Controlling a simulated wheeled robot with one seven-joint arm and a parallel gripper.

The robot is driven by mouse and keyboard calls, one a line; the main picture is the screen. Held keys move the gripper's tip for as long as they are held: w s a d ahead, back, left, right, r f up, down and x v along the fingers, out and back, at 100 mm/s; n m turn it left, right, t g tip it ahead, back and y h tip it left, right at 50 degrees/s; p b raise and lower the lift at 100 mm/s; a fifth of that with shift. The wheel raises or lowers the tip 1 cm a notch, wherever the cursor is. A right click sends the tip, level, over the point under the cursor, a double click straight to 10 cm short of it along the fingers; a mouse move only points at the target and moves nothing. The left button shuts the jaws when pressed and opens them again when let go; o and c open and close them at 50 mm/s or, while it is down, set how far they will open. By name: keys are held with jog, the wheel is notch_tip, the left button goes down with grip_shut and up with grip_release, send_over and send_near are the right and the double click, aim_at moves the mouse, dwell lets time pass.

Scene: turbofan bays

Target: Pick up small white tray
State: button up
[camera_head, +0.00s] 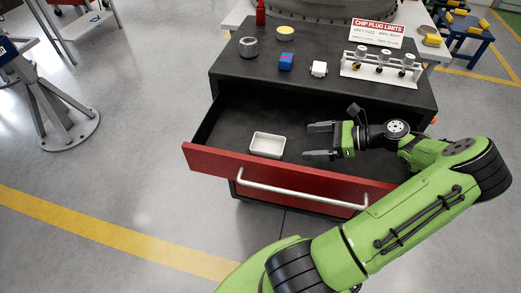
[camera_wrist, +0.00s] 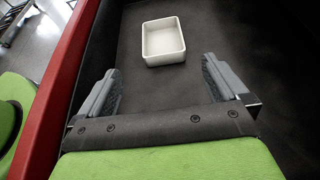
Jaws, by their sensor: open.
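The small white tray (camera_head: 267,145) lies in the open drawer, near its red front and left of my gripper in the head view. It is a shallow, empty rectangle and looks upright. My gripper (camera_head: 320,141) is open and empty, with its fingers pointing left toward the tray. In the wrist view, the tray (camera_wrist: 163,42) lies beyond the fingertips, roughly centred ahead of the gap between them. My gripper (camera_wrist: 162,78) does not touch it there.
The red drawer front (camera_head: 222,166) with a silver handle (camera_head: 300,193) borders the tray closely. The drawer floor around the tray is clear.

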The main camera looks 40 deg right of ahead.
jog(key=b, duration=0.3)
send_near(253, 145)
jog(key=b+x, duration=0.1)
jog(key=x, duration=0.1)
jog(key=b+x, duration=0.1)
jog(key=x, duration=0.1)
jog(key=shift+w+f, duration=0.25)
jog(key=shift+f, duration=0.1)
jog(key=shift+r, duration=0.1)
jog(key=shift+c, duration=0.5)
jog(key=c, duration=0.8)
